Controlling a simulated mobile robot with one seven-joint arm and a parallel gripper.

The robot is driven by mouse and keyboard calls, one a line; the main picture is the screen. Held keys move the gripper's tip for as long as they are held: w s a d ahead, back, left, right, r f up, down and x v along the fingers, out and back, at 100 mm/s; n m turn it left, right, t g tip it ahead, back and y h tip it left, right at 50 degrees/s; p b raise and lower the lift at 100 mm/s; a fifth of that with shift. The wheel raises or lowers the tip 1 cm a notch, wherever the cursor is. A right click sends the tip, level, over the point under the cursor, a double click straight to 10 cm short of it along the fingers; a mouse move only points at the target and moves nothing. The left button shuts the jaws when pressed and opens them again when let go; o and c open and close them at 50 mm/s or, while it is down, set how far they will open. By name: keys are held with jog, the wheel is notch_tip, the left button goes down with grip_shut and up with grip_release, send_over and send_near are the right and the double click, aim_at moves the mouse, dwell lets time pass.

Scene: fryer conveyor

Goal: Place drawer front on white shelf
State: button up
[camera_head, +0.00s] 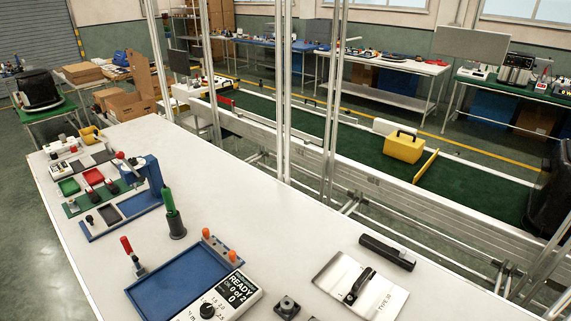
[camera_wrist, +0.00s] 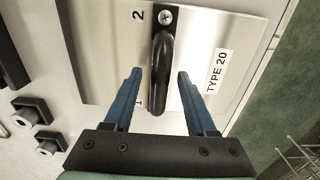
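The drawer front (camera_head: 338,275) is a flat silver plate with a black bar handle (camera_head: 358,287). It lies on the near white worktable (camera_head: 290,235), at the lower right of the head view. In the wrist view the plate (camera_wrist: 215,38) carries a "TYPE 20" label, the numbers 1 and 2, and a screw at one handle end. My gripper (camera_wrist: 159,74) has two blue fingers. They are open on either side of the black handle, with a gap on each side. My gripper is not visible in the head view. I cannot tell which surface is the white shelf.
A black bar (camera_head: 387,251) lies just beyond the plate. Small black blocks (camera_head: 287,307) and a blue tray with a READY display (camera_head: 180,285) are to its left. Metal posts (camera_head: 333,100) rise behind the table. A yellow case (camera_head: 404,147) sits on the green conveyor (camera_head: 460,185).

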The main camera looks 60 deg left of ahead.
notch_tip(320, 180, up, 12)
jog(key=shift+r, duration=0.15)
dwell(0.5)
